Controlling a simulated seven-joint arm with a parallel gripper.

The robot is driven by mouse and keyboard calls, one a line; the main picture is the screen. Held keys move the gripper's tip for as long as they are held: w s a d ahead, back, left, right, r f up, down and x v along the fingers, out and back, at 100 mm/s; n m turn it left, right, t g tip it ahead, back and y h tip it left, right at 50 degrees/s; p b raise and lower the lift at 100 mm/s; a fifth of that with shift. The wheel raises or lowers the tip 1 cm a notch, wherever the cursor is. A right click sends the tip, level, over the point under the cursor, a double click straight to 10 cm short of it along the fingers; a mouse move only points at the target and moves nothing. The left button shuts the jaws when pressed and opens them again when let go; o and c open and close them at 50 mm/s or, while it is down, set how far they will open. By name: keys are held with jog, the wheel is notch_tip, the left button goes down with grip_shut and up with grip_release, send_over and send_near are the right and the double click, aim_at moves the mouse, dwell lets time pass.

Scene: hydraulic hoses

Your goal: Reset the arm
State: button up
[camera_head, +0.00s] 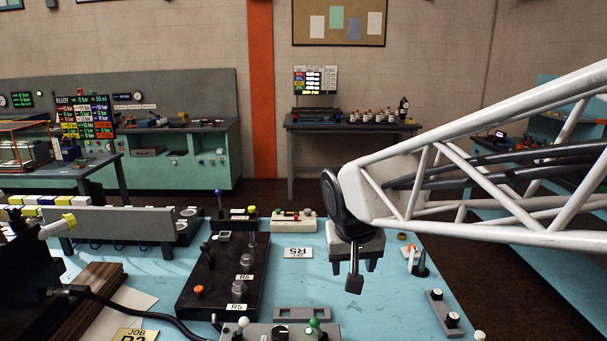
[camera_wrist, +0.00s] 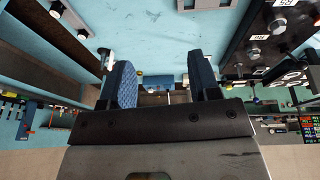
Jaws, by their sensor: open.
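My gripper (camera_head: 354,277) hangs at the end of my white lattice arm, above the blue bench (camera_head: 395,317) and to the right of the black hose block. In the wrist view my gripper (camera_wrist: 163,84) shows two blue pads spread apart with nothing between them. The black block (camera_head: 203,283) carries an orange knob, grey fittings and tags reading R6 and R5. It also shows in the wrist view (camera_wrist: 243,63) at the upper right. I see no hose in the gripper.
A control box (camera_head: 275,331) with green and white knobs stands at the front. A black cable (camera_head: 150,313) curves at the left near a job card (camera_head: 131,335). Small knobbed units (camera_head: 440,312) sit along the right edge.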

jog(key=s+d+f, duration=0.2)
jog(key=s+d, duration=0.2)
jog(key=s, duration=0.5)
jog(key=s+d+f, duration=0.1)
jog(key=s+d, duration=0.4)
jog(key=s, duration=0.4)
jog(key=shift+d+f+m+g+y, duration=0.15)
jog(key=shift+f+m+g+y, duration=0.15)
jog(key=shift+f+g, duration=0.1)
